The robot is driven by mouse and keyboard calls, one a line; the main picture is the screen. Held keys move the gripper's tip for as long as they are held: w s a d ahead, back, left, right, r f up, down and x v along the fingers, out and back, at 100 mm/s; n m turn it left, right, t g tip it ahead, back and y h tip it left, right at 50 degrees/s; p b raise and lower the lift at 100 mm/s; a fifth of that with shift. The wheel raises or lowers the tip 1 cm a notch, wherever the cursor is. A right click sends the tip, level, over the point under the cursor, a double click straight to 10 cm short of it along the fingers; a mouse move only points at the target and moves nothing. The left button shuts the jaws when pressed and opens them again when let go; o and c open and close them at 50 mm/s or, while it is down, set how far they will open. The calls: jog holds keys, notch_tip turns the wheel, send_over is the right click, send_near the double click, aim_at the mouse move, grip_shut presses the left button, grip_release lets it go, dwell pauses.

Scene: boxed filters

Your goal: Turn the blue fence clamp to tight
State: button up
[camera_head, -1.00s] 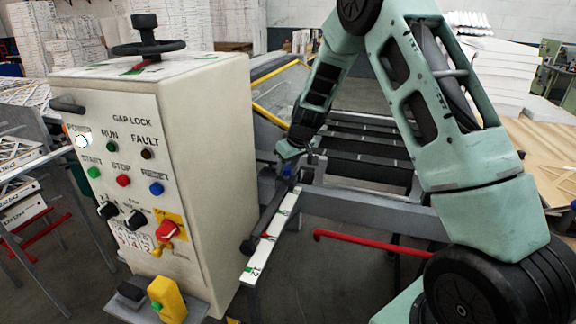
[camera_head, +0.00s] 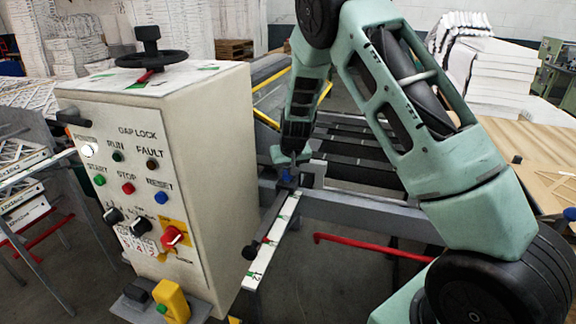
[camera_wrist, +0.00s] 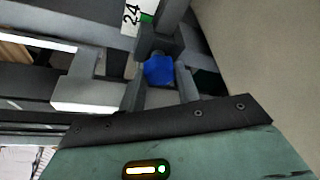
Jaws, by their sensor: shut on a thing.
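The blue fence clamp (camera_head: 287,178) is at the far end of the white ruled rail (camera_head: 274,240), against the grey machine frame. In the wrist view it is a blue knob (camera_wrist: 158,70) on a dark grey block. My gripper (camera_head: 290,170) points down at it from above. In the wrist view the two grey fingers (camera_wrist: 160,80) stand on either side of the blue knob, shut on it. The fingers hide parts of the clamp. I cannot read whether it is tight or loose.
A cream control cabinet (camera_head: 215,165) with buttons and a handwheel (camera_head: 150,53) on top stands close at left of the rail. A red bar (camera_head: 370,246) sticks out at right. Dark rollers (camera_head: 365,150) lie behind the clamp. Stacked white sheets (camera_head: 485,75) are at the back right.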

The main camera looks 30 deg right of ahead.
jog(key=m+p, duration=0.1)
jog(key=m, duration=0.1)
jog(key=m+h+p, duration=0.1)
jog(key=p, duration=0.1)
jog(key=m+g+p, duration=0.1)
jog(key=m, duration=0.1)
jog(key=shift+w+a+r+m+h, duration=0.1)
jog(key=shift+a+r+m+h, duration=0.1)
jog(key=shift+a+m+h, duration=0.15)
jog(key=m+g+h+p, duration=0.1)
jog(key=m, duration=0.2)
jog(key=shift+w+f, duration=0.1)
jog(key=shift+f, duration=0.05)
jog(key=shift+m+g, duration=0.5)
jog(key=shift+m, duration=0.75)
jog(key=o, duration=1)
jog(key=shift+c, duration=0.2)
jog(key=shift+d, duration=0.1)
